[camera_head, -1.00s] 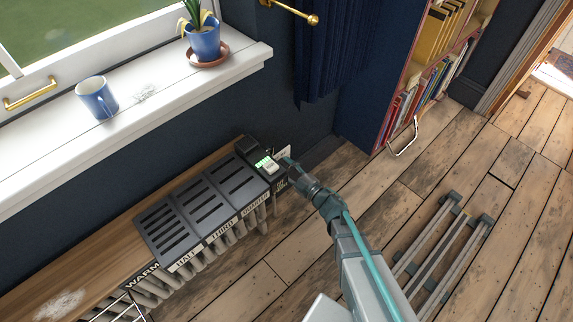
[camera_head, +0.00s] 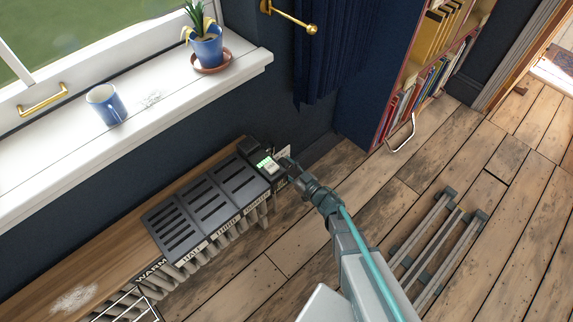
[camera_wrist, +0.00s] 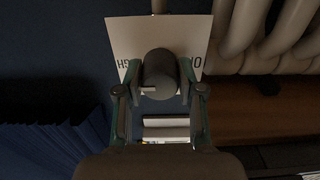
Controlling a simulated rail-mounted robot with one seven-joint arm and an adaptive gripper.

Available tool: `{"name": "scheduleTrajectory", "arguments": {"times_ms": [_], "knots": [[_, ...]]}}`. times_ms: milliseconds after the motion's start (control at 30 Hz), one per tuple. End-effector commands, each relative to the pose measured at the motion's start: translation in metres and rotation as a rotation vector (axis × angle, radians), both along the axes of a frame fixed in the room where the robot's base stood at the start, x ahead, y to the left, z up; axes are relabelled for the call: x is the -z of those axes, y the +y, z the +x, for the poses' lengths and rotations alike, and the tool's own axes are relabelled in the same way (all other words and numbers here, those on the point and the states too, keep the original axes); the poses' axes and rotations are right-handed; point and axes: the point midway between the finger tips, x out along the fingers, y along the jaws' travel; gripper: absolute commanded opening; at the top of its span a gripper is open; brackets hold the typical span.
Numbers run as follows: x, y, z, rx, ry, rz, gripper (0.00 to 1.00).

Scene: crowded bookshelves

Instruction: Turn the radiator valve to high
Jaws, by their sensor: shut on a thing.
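The radiator valve is a dark grey, round knob (camera_wrist: 160,72) in the wrist view, with a small pale mark near its lower left. A pale card (camera_wrist: 193,30) with black letters lies behind it; the knob and fingers hide part of the lettering, so I cannot read the setting. My gripper (camera_wrist: 161,92) is shut on the knob, one finger on each side. In the head view my gripper (camera_head: 290,171) is at the far right end of the radiator (camera_head: 190,258), and the knob is hidden there.
A white sill (camera_head: 150,121) holds a blue mug (camera_head: 105,105) and a potted plant (camera_head: 207,47). A slatted rack (camera_head: 437,243) lies on the floor.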

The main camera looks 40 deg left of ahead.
Motion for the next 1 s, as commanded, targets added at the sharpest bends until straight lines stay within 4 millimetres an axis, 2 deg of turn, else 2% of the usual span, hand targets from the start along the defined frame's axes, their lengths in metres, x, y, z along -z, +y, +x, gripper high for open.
{"name": "scheduleTrajectory", "arguments": {"times_ms": [567, 600, 700, 1000], "knots": [[0.0002, 0.0002, 0.0000, 0.000, 0.033, 0.008, 0.03], [0.0002, 0.0003, 0.0001, 0.000, 0.033, 0.008, 0.44], [0.0001, 0.0002, 0.0000, 0.000, 0.032, 0.008, 0.61], [0.0000, -0.0002, 0.0000, 0.000, 0.031, 0.007, 0.63]]}}
